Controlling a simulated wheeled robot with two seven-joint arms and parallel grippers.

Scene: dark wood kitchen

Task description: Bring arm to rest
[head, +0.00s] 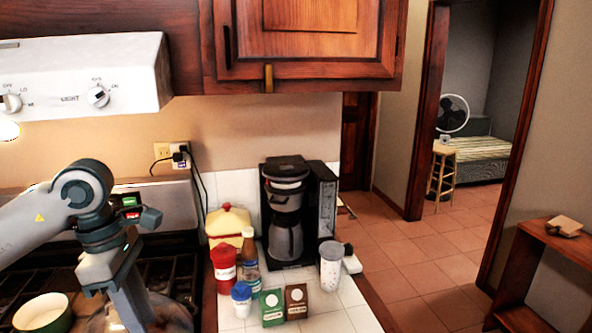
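My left arm comes in from the left and bends down over the stove. Its gripper (130,304) points downward in front of the stove, low in the head view. Its fingertips are near the bottom edge and overlap a blurred, shiny shape, so I cannot tell if they are apart or hold anything. My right arm and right gripper are not in view.
A green bowl (44,314) is on the stove (170,272). On the tiled counter are a coffee maker (284,222), a red canister (224,268), a bottle (249,252), small boxes (272,307) and a clear jar (330,268). Open floor (420,262) lies right.

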